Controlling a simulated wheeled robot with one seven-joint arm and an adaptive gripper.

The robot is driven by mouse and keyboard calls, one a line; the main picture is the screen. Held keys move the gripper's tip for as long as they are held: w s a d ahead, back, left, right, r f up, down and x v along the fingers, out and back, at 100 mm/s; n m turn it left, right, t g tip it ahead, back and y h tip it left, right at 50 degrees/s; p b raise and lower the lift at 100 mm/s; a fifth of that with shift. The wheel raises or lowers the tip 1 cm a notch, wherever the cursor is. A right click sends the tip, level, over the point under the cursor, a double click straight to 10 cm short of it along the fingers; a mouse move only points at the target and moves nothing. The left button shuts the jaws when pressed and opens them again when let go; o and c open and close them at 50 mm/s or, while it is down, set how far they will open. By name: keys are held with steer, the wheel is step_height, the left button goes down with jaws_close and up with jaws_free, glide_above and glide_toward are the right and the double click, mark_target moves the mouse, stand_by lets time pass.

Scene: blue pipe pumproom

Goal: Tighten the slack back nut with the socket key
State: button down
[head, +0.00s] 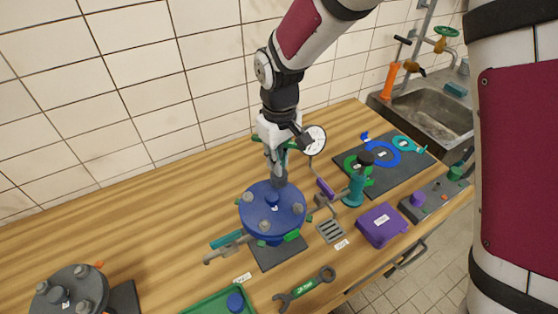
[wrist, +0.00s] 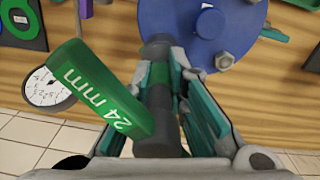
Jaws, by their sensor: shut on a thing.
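My gripper (head: 276,156) points down and is shut on the grey socket key (wrist: 156,125). The key's green "24 mm" handle (wrist: 88,90) sticks out to one side in the wrist view. The key stands about upright over the back of the blue round flange (head: 272,212), and its lower end meets the flange rim where the back nut sits. That nut is hidden by the key; I cannot tell how far it is seated. Other nuts on the flange are visible: a left one (head: 248,197), a front one (head: 264,225) and a right one (head: 298,209).
A dial gauge (head: 315,140) stands behind the flange. A 24 mm spanner (head: 305,288) and a green tray (head: 205,303) are in front.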

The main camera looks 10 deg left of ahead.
steer(key=shift+r+p, duration=0.3)
steer(key=shift+r, duration=1.3)
